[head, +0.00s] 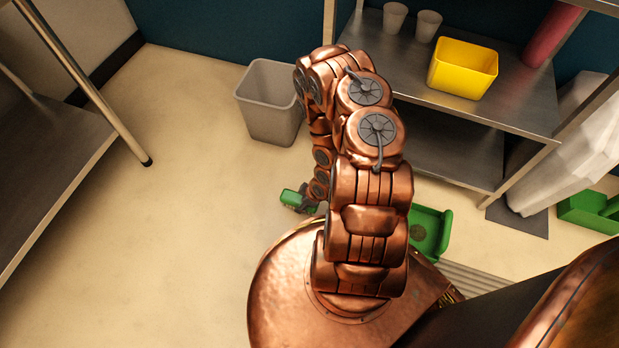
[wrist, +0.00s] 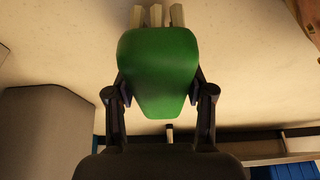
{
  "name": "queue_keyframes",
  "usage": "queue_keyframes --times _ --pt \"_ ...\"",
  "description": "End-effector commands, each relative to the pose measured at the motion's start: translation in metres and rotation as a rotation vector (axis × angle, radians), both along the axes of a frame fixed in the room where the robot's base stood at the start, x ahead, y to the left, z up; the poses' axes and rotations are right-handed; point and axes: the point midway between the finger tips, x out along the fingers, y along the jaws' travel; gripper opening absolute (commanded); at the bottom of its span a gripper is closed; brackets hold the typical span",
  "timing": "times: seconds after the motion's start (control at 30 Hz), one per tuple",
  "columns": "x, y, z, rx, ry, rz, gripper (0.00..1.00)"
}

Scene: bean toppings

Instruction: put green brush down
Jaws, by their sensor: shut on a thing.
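The green brush (wrist: 158,72) is between the two dark fingers of my gripper (wrist: 158,88) in the wrist view, with its pale bristles at the top of the picture. My gripper is shut on it. In the head view the brush (head: 291,198) shows as a small green piece at the left of my gripper (head: 304,202), low beside my arm. My arm hides part of the gripper. I cannot tell whether the brush touches the floor.
A grey bin (head: 270,103) stands on the floor behind my arm. A green dustpan-like thing (head: 430,232) is partly hidden right of my arm; another green thing (head: 592,212) is at far right. A metal shelf (head: 517,112) holds a yellow tub (head: 463,70). Floor at left is clear.

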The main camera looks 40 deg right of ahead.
Motion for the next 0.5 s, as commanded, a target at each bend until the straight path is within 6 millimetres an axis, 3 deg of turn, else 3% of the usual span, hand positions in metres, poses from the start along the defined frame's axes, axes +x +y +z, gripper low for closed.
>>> queue_keyframes --times 0.5 --pt "0.069 -0.081 -0.01 -0.004 -0.006 -0.001 0.09"
